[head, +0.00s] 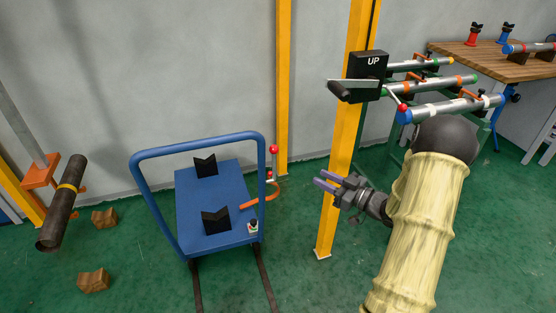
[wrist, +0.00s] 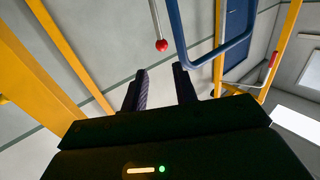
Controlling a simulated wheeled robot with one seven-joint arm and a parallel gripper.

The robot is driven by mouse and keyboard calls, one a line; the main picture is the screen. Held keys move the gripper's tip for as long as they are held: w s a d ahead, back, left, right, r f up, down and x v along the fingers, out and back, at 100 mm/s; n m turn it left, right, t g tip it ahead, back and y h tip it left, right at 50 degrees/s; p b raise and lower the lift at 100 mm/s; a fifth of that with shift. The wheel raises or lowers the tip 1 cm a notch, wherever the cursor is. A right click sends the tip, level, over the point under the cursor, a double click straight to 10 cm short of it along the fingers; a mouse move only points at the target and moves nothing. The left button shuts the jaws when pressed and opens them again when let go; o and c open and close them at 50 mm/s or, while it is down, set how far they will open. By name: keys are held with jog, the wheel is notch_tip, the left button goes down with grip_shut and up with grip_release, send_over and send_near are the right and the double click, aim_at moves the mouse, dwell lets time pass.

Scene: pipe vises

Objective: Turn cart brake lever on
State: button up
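The blue cart (head: 183,214) stands left of centre in the head view. Its brake lever (head: 274,161) is a thin upright rod with a red ball on top, at the cart's right far side. My gripper (head: 322,182) is open and empty, right of the lever and apart from it, pointing left. In the wrist view the scene looks upside down. There the lever's red ball (wrist: 162,45) hangs above the gap between my two dark fingers (wrist: 161,88). The cart's blue handle (wrist: 212,58) is right of it. The lever's base is out of the wrist view.
A yellow post (head: 341,150) with a black UP box (head: 367,65) and a handle stands close to my gripper. Another yellow post (head: 283,80) is behind the cart. Pipes on stands (head: 430,88) are at right. A dark pipe (head: 62,202) and wooden blocks (head: 94,280) are at left.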

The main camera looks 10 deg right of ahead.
aim_at(274, 164)
jog(key=b+x, duration=0.1)
jog(key=x, duration=1.6)
jog(key=shift+w+b, duration=0.25)
jog(key=shift+b, duration=0.1)
jog(key=shift+a, duration=0.1)
grip_shut()
jog(key=shift+r, duration=0.1)
